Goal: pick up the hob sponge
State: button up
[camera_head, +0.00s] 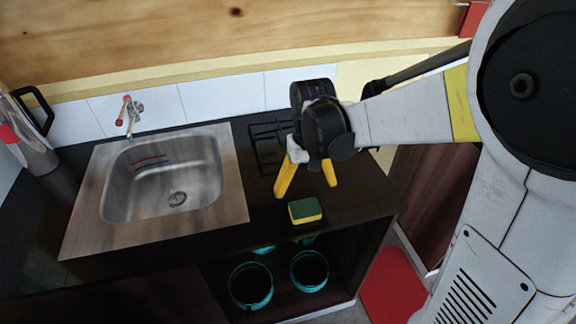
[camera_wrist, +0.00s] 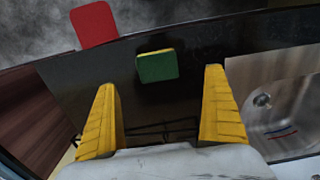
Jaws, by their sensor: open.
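The sponge (camera_head: 305,211) is a small block with a green top and a yellow side. It lies on the dark counter near its front edge, to the right of the sink. In the wrist view the sponge (camera_wrist: 157,66) shows its green face beyond the fingertips, between their lines and close to the counter edge. My gripper (camera_head: 306,189) has two yellow fingers spread apart and is above the counter, behind the sponge in the head view. In the wrist view my gripper (camera_wrist: 160,78) is open, with nothing between its fingers.
A metal sink (camera_head: 165,175) with a tap (camera_head: 130,112) is set in the counter at left. A black rack (camera_head: 268,140) lies behind my gripper. Teal pots (camera_head: 250,286) stand on the shelf below. A red object (camera_head: 393,287) is on the floor at right.

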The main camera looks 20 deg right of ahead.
aim_at(306, 208)
notch_tip(306, 208, down, 6)
jog(key=shift+w+f+b, duration=0.1)
jog(key=shift+b, duration=1)
jog(key=f, duration=0.1)
jog(key=f+b, duration=0.1)
jog(key=f, duration=0.1)
jog(key=f+b, duration=0.1)
jog(key=f, duration=0.1)
jog(key=shift+w+d, duration=0.25)
jog(key=shift+d, duration=0.1)
jog(key=c, duration=0.8)
jog(key=shift+c, duration=0.2)
jog(key=shift+r, duration=0.15)
jog(key=shift+r, duration=0.25)
notch_tip(306, 208, up, 4)
jog(key=shift+p, duration=1)
jog(key=s+d+r+p, duration=0.3)
jog(key=s+d+r, duration=0.3)
jog(key=d, duration=0.4)
jog(key=shift+r, duration=0.15)
